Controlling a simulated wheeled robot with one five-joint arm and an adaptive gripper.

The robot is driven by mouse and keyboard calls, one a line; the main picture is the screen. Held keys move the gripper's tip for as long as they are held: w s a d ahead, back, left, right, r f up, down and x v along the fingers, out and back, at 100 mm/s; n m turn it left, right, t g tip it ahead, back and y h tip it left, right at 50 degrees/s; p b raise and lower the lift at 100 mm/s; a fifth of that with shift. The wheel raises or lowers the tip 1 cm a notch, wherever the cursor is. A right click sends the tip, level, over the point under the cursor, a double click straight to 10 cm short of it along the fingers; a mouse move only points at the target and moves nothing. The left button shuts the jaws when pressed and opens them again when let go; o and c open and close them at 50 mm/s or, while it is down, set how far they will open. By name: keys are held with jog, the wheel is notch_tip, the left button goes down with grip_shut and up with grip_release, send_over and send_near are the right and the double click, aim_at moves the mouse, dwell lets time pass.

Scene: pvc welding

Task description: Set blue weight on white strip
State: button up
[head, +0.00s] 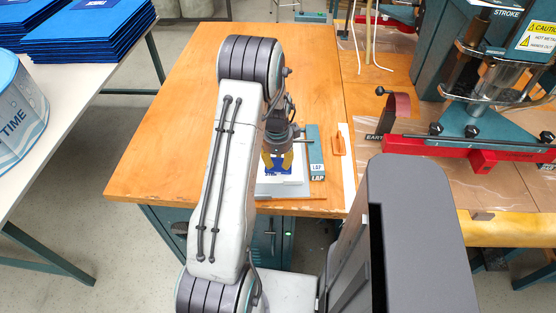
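My gripper (277,161) points down over the near part of the wooden bench, with its yellow fingertips low. A small dark blue piece (271,173), which looks like the blue weight, shows at and just below the fingertips. White flat material (292,188) lies beneath it on the bench. My arm and gripper hide part of this spot, so I cannot tell whether the fingers grip the blue piece or whether it touches the white material. A narrow white strip (348,170) also lies further right along the bench.
A teal block labelled LAP (315,152) stands just right of my gripper. A red and teal machine (480,125) occupies the right. Blue stacks (85,35) and a TIME container (18,105) sit on the left table. The bench's left part is clear.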

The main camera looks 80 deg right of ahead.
jog(key=shift+o, duration=0.6)
jog(key=shift+r, duration=0.15)
